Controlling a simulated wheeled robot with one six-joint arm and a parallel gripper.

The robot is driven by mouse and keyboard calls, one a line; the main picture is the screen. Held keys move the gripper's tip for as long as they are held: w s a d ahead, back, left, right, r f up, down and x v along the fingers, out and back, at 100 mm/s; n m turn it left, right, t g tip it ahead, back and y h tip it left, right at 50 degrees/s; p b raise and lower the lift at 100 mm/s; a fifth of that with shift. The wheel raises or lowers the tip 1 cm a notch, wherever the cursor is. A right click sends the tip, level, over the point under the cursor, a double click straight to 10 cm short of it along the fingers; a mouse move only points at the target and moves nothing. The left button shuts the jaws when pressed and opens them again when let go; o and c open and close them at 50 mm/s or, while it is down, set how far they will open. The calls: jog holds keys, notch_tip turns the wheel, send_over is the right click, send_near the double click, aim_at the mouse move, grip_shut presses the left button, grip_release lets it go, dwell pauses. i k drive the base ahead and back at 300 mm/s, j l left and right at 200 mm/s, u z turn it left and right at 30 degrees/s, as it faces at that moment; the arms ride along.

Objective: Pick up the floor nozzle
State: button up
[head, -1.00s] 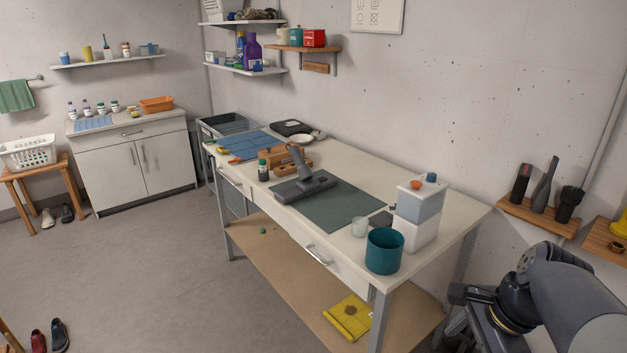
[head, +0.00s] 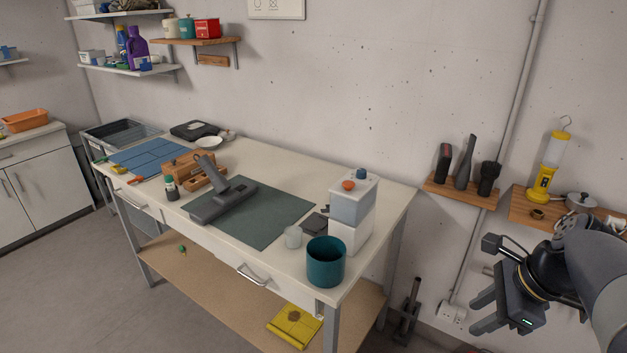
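The floor nozzle (head: 222,200) is dark grey, with a wide flat head and a short neck that tilts up and back to the left. It lies on a dark green mat (head: 268,222) on the white workbench (head: 290,173). My gripper (head: 474,312) is at the lower right, off the right end of the bench and well apart from the nozzle. Its two fingers point left and stand apart with nothing between them.
Wooden blocks (head: 190,164) and a small bottle (head: 171,188) sit behind and left of the nozzle. A wall shelf (head: 461,192) holds dark attachments.

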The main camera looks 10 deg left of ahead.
aim_at(226, 197)
jog(key=i+j+z, duration=0.15)
jog(key=j, duration=0.4)
jog(key=i+j+z, duration=0.15)
jog(key=j, duration=0.4)
jog(key=i+j+z, duration=0.15)
jog(key=j, duration=0.4)
jog(key=j+z, duration=0.15)
jog(key=j, duration=0.45)
jog(key=i+j, duration=0.1)
jog(key=j, duration=1.65)
jog(key=i+j, duration=0.15)
jog(key=j, duration=0.7)
jog(key=z, duration=0.05)
